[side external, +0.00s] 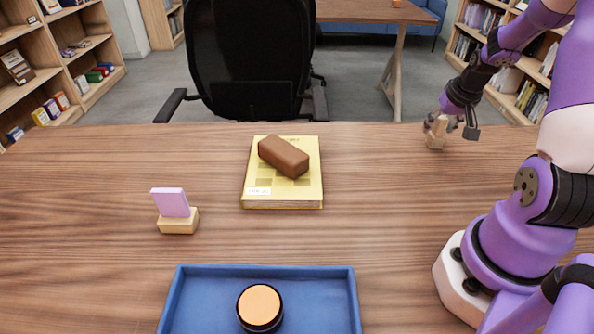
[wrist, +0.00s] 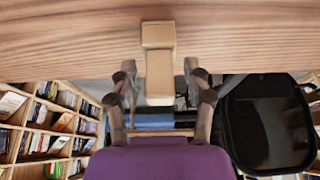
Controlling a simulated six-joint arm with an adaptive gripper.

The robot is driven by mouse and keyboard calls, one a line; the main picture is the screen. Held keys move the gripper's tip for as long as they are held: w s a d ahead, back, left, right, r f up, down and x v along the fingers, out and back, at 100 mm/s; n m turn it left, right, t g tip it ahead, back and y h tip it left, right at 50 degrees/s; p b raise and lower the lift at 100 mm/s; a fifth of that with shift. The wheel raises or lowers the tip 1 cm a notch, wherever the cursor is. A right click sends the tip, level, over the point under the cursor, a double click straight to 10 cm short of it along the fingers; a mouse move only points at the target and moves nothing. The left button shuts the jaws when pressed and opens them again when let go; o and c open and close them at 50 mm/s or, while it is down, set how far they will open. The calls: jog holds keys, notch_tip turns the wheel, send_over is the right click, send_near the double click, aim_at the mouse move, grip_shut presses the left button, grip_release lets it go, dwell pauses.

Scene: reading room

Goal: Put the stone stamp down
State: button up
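The stone stamp (side external: 436,136) is a small tan block form with a narrower upper part. It stands upright on the table at the far right, near the back edge. In the wrist view the stamp (wrist: 159,70) is in the middle, its wider base against the table. My gripper (side external: 450,125) is around its upper part. In the wrist view my gripper (wrist: 160,82) has one finger on each side, with a visible gap between each finger and the stamp. Part of the stamp is hidden by a finger in the side view.
A yellow book (side external: 257,188) with a brown block (side external: 284,157) on it lies mid-table. A lilac card in a wooden holder (side external: 177,221) stands left. A blue tray (side external: 205,280) holds a round orange-topped black container (side external: 260,306) in front. Table between book and stamp is clear.

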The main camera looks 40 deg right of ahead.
jog(key=shift+r, duration=0.1)
jog(key=shift+r, duration=0.35)
jog(key=v, duration=1.1)
jog(key=w+a+r+n+t+y, duration=0.1)
jog(key=a+n, duration=0.8)
jog(key=a, duration=1.7)
notch_tip(320, 180, up, 2)
jog(key=shift+r+t+y, duration=0.1)
jog(key=shift+t+y, duration=0.6)
jog(key=shift+y, duration=0.4)
jog(key=shift+w, duration=0.2)
